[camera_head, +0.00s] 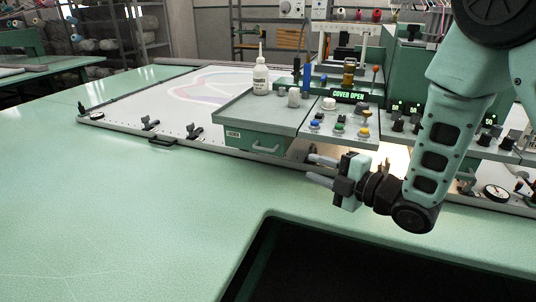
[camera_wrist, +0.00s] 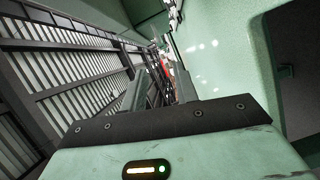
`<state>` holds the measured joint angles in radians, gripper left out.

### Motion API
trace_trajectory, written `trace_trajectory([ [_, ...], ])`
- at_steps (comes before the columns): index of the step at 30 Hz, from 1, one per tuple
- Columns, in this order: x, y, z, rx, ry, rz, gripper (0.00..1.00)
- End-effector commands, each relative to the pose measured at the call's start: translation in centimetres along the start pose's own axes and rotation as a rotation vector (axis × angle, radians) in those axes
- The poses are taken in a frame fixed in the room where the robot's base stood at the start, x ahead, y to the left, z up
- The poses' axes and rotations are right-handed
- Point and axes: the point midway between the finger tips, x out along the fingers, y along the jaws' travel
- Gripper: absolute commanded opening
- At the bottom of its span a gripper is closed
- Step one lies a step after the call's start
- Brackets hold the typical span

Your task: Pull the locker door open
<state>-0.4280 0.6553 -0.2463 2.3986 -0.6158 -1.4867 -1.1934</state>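No locker door can be made out for certain in either view. A green box (camera_head: 245,143) with a grey top stands on the table in the head view, with a small bar handle (camera_head: 264,149) on its front. My gripper (camera_head: 313,169) is to the right of that handle and apart from it, its fingers pointing left. The two fingers are spread with nothing between them, and they also show apart in the wrist view (camera_wrist: 160,92).
The green table (camera_head: 110,215) is clear at left front. A dark opening (camera_head: 350,270) lies below.

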Motion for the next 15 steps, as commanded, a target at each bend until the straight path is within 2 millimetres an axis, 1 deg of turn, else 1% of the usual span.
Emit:
trace_trajectory([
  [15,10.4,0.2,-0.2,0.002,0.002,0.0,0.3],
])
